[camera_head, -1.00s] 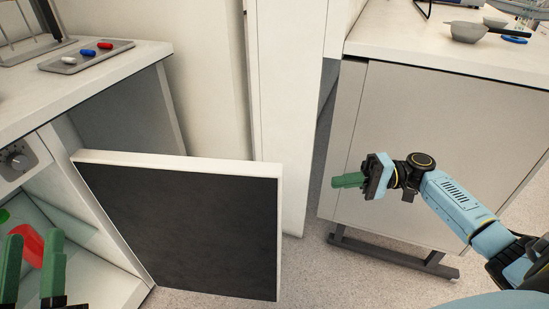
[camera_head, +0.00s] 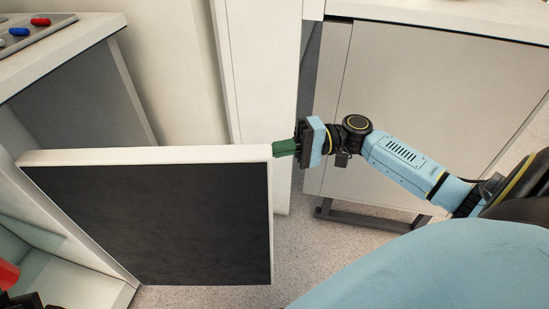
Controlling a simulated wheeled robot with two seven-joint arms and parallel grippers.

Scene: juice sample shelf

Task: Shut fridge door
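The fridge door (camera_head: 150,225) stands wide open, with its dark inner panel facing me and its white top edge showing. It is hinged at the left on the white fridge (camera_head: 75,265), whose interior shows at the lower left. My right gripper (camera_head: 284,148) has its green fingers at the top right corner of the door, at its free edge. The fingers look close together, but whether they are apart or touch the door is unclear. Of my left gripper only a dark part (camera_head: 22,301) shows at the lower left corner; its fingers are out of the picture.
A red object (camera_head: 7,274) is in the fridge at the left edge. A tray (camera_head: 40,35) with coloured pieces lies on the counter above. A grey cabinet (camera_head: 430,110) stands behind my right arm. The floor right of the door is clear.

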